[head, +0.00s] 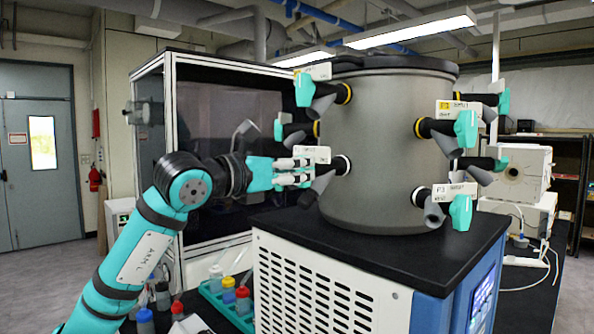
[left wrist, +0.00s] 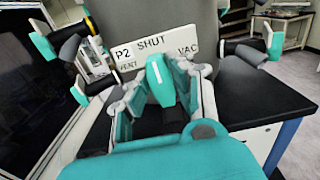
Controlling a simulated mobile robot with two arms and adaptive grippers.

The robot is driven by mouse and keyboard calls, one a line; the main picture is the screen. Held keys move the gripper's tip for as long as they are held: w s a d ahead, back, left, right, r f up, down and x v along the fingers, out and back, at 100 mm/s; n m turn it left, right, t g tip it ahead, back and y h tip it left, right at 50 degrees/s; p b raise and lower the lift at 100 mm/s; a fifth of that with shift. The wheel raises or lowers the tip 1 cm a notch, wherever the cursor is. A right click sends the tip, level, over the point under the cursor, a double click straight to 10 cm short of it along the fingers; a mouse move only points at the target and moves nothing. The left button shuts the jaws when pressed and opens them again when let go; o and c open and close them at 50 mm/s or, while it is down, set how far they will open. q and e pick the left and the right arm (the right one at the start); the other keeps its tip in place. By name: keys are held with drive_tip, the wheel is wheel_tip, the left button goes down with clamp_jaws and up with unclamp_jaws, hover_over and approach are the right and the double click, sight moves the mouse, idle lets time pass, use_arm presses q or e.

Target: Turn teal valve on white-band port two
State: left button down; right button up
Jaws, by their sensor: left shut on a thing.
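The teal valve handle (left wrist: 158,82) of port two sits below a white tag (left wrist: 150,50) reading P2, SHUT, VENT and VAC. The white line on the handle points up toward SHUT, leaning slightly left. My left gripper (left wrist: 162,92) is shut on the handle, one finger on each side. In the head view my left gripper (head: 292,172) reaches in from the left to the white-band port (head: 341,166) on the grey drum (head: 385,150). There the gripper hides most of the handle. My right gripper is not in view.
Other teal-handled ports surround the drum, some with yellow bands (head: 419,128). A white-band port tagged P3 (head: 455,192) is at the lower right. Bottles in a teal rack (head: 217,300) stand below my left arm. A dark-windowed cabinet (head: 160,110) stands behind it.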

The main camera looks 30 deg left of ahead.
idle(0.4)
use_arm(q)
drive_tip(key=c, duration=1.2)
unclamp_jaws()
drive_tip(key=v, duration=1.2)
drive_tip(key=shift+f, duration=0.1)
